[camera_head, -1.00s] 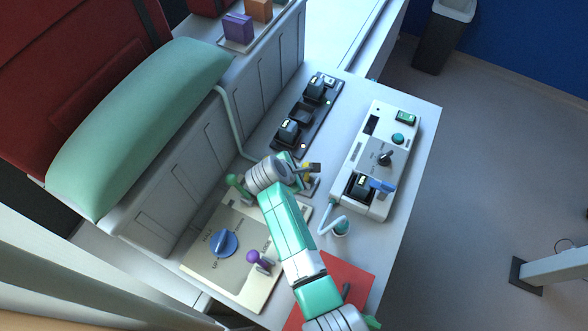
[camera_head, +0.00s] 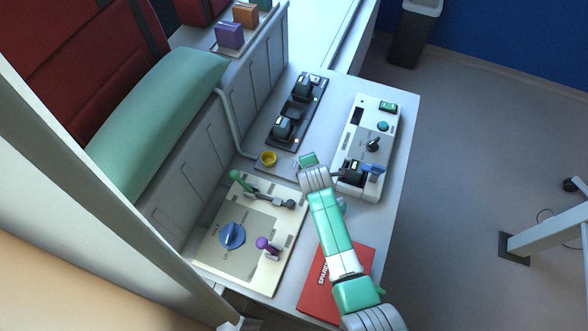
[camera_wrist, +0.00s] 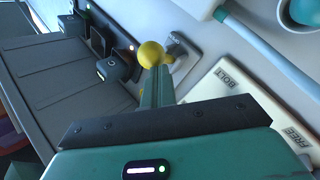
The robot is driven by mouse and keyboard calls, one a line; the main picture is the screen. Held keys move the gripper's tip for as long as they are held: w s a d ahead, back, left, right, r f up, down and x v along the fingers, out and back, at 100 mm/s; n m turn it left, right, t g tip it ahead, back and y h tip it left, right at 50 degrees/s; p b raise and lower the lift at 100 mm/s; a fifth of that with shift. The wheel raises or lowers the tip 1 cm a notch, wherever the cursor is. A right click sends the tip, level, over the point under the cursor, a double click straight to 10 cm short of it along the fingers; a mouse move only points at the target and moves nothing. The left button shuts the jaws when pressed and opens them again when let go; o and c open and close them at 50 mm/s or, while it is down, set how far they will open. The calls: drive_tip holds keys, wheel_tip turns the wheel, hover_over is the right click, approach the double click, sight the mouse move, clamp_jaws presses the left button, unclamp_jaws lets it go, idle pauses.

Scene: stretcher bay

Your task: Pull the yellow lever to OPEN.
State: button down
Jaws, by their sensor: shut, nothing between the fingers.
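The yellow lever's round knob (camera_head: 268,158) shows in the head view on the white bench, left of my gripper. In the wrist view the yellow knob (camera_wrist: 151,54) sits just beyond my fingertips, beside a pale grey mounting plate (camera_wrist: 182,58). My gripper (camera_head: 307,160) is shut and empty, with a visible gap to the knob in the head view. In the wrist view my closed green fingers (camera_wrist: 157,85) point at the knob and overlap its lower edge; I cannot tell whether they touch. No OPEN label is readable.
A cream panel (camera_head: 252,262) with a blue knob (camera_head: 232,235), green lever (camera_head: 240,177) and purple lever (camera_head: 264,243) is nearby. A black switch strip (camera_head: 298,110) lies behind, a white control box (camera_head: 389,148) right, and a red folder (camera_head: 318,300) in front.

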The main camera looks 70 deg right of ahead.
drive_tip(key=shift+f, duration=0.1)
drive_tip(key=shift+w+a+f+b, duration=0.25)
drive_tip(key=shift+w+f+b, duration=0.15)
drive_tip(key=shift+w+b, duration=0.25)
drive_tip(key=w+a+r+p, duration=0.2)
drive_tip(key=a+r, duration=0.7)
drive_tip(key=r, duration=0.1)
drive_tip(key=shift+w+r, duration=0.2)
drive_tip(key=shift+w, duration=0.15)
